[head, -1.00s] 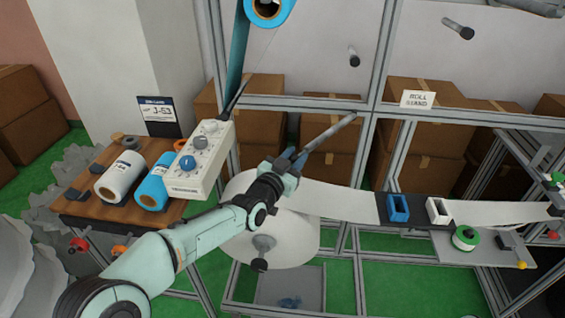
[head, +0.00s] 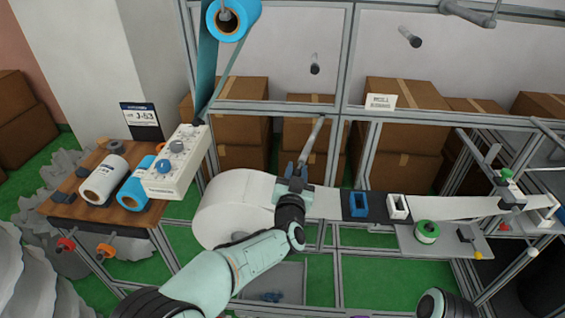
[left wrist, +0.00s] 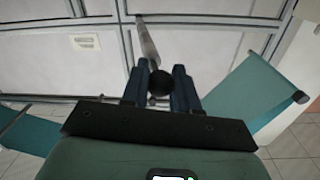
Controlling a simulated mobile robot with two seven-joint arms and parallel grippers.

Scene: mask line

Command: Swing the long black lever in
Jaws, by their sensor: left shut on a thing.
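The long lever, a dark grey rod (head: 313,138), runs up and away from my left gripper (head: 299,172) in front of the metal frame. In the left wrist view the rod (left wrist: 148,44) ends in a round black knob (left wrist: 160,83). The blue fingers of my left gripper (left wrist: 160,92) are shut on this knob, one on each side. In the head view the knob is hidden by the gripper. My right gripper is not in view.
A large white roll (head: 225,212) stands left of the gripper, its white web (head: 460,207) running right past a blue block (head: 359,204) and a white block (head: 398,206). A white button box (head: 176,163) hangs at left, near a wooden table (head: 75,207). Cardboard boxes (head: 405,110) stand behind the frame.

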